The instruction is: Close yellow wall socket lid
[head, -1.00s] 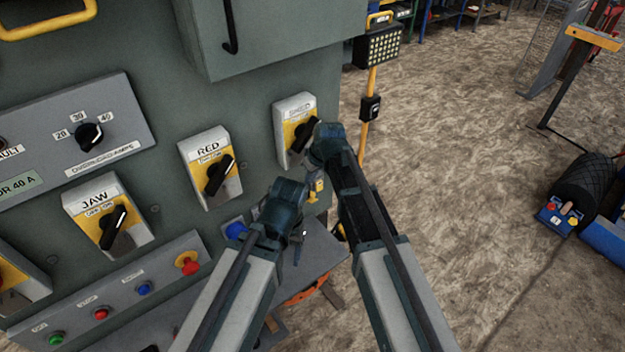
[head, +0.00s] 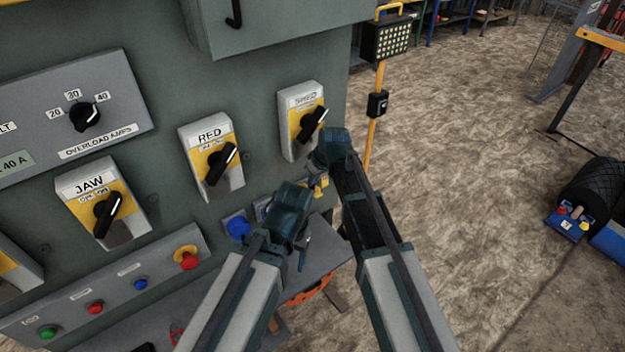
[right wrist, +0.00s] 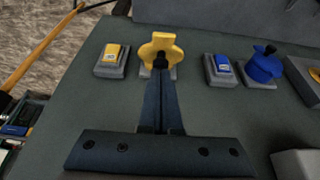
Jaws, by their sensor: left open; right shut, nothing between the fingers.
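A yellow round socket part (right wrist: 173,46) sits on a grey wall base in the right wrist view. It looks like a raised lid, but I cannot tell its exact angle. My right gripper (right wrist: 161,63) is shut and empty, its tips in front of the yellow part's dark middle, overlapping it in view; contact is unclear. In the head view yellow parts (head: 319,184) show between my arms, partly hidden. My left gripper (head: 303,250) is open and empty, below and left of the right arm's end, away from the wall sockets; its fingers are small and partly hidden.
A smaller yellow-fronted box (right wrist: 112,54) is left of the yellow socket in the right wrist view. A blue-fronted box (right wrist: 220,68) and a round blue socket (right wrist: 263,66) are right. The RED switch (head: 212,157) and SHED switch (head: 302,120) protrude above. A lamp stand (head: 378,103) stands right.

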